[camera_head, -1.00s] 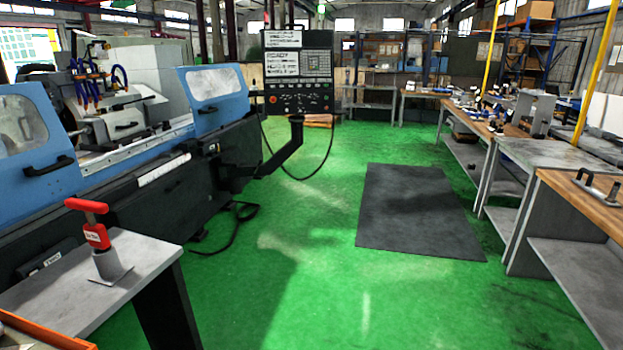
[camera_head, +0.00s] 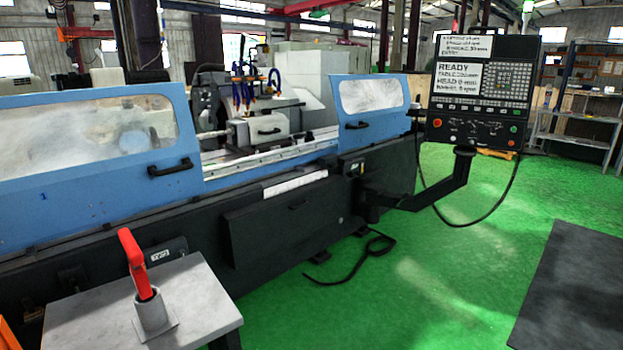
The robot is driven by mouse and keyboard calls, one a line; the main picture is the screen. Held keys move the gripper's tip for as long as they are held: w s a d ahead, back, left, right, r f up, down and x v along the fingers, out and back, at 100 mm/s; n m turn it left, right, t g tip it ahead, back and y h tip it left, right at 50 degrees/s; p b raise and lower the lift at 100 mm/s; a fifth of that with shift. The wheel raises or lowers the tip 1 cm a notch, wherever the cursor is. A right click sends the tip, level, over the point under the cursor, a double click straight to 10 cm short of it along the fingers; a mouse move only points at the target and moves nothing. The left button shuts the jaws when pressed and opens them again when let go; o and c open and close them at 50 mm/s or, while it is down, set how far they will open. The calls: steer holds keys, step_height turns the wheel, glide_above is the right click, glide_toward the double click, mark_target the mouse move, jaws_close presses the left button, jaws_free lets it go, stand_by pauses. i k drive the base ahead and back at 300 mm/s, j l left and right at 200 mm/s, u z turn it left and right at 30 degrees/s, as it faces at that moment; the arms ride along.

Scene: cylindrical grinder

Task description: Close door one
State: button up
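The grinder has two blue sliding doors with windows. The left door (camera_head: 75,190) is wide and has a black handle (camera_head: 170,167) near its right edge. The right door (camera_head: 372,122) is smaller in view and has a black handle (camera_head: 358,126) near its lower left. A gap lies between the doors, so the grinder's inside (camera_head: 262,125) shows, with blue hoses and a grey headstock. The frames do not show which door is called door one. My gripper is not in view.
A control panel (camera_head: 483,92) reading READY hangs on an arm at the machine's right. A grey table (camera_head: 85,320) with a red-handled tool (camera_head: 137,265) stands at front left. A cable (camera_head: 355,265) lies on the floor. Green floor (camera_head: 430,280) and a dark mat (camera_head: 575,290) are at right.

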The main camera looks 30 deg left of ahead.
mark_target(36, 141)
steer(key=i+j+u, duration=0.1)
steer(key=i+u, duration=0.7)
steer(key=i+l+u, duration=0.15)
steer(key=u, duration=0.25)
steer(key=i+l+u, duration=0.3)
steer(key=i+u, duration=0.85)
steer(key=i+l, duration=0.05)
